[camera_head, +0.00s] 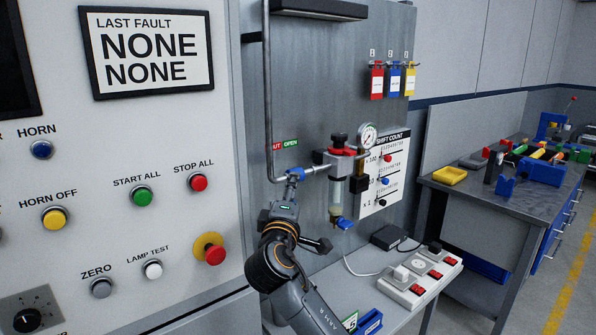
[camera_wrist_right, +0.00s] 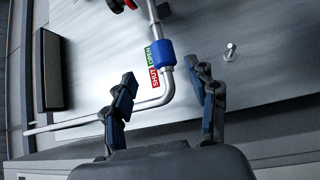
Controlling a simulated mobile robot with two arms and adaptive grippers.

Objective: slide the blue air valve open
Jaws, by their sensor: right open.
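The blue air valve (camera_head: 297,174) is a sleeve around a grey pipe on the panel, just right of the pipe's bend. It also shows in the right wrist view (camera_wrist_right: 162,52), beside the green OPEN part (camera_wrist_right: 150,56) of the label. The red SHUT part (camera_wrist_right: 152,80) is nearer the bend. My right gripper (camera_head: 290,190) is in front of the valve. In the right wrist view my right gripper (camera_wrist_right: 166,80) is open and empty, fingers wide apart, with the valve beyond the gap between them. My left gripper is not in view.
A gauge (camera_head: 368,136) and a filter assembly (camera_head: 337,185) stand right of the valve. A button panel (camera_head: 130,230) is at left. A power strip (camera_head: 420,276) lies on the shelf below. A cluttered workbench (camera_head: 470,195) is at right.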

